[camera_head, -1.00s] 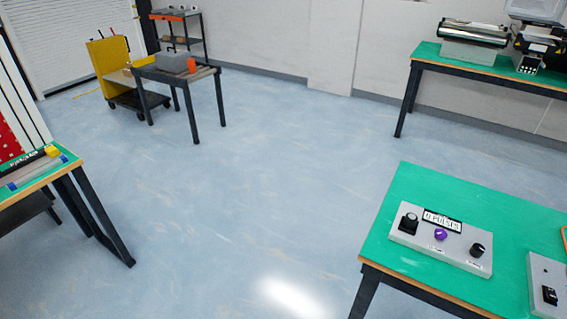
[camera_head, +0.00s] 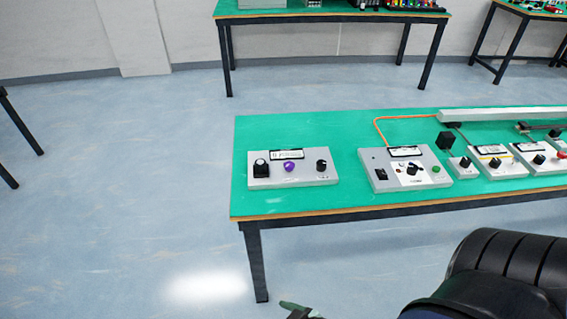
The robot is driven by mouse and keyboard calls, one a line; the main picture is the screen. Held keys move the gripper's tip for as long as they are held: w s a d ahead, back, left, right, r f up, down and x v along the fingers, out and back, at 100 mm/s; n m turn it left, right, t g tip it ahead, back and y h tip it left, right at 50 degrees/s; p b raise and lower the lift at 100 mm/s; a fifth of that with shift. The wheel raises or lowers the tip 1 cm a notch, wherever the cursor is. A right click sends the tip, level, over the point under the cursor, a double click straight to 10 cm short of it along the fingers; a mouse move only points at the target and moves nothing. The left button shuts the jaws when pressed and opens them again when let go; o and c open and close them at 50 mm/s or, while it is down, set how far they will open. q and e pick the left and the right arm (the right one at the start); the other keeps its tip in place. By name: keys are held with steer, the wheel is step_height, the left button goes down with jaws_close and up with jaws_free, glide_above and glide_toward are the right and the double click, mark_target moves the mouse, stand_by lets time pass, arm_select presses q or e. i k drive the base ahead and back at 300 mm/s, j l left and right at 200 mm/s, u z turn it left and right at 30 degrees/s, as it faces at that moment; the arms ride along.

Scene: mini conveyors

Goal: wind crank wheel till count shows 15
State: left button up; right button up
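A grey control box (camera_head: 293,182) sits at the left end of the green-topped table. It carries a black knob (camera_head: 261,168) at left, a purple knob (camera_head: 289,166) in the middle and another black knob (camera_head: 321,165) at right. A small white display (camera_head: 287,155) is at its back edge; its text is too small to read now. I cannot tell which knob is the crank wheel. A dark piece with a greenish tip (camera_head: 295,307), apparently part of my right gripper, shows at the bottom edge, well short of the box. My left gripper is out of view.
The green table (camera_head: 250,135) also holds a second grey box (camera_head: 378,159) and several smaller boxes to its right, with an orange cable (camera_head: 378,128) behind. My black arm part fills the bottom right. Floor is open at left. Another table (camera_head: 330,17) stands behind.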

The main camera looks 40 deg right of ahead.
mark_target(321, 164)
steer(key=z, duration=1.5)
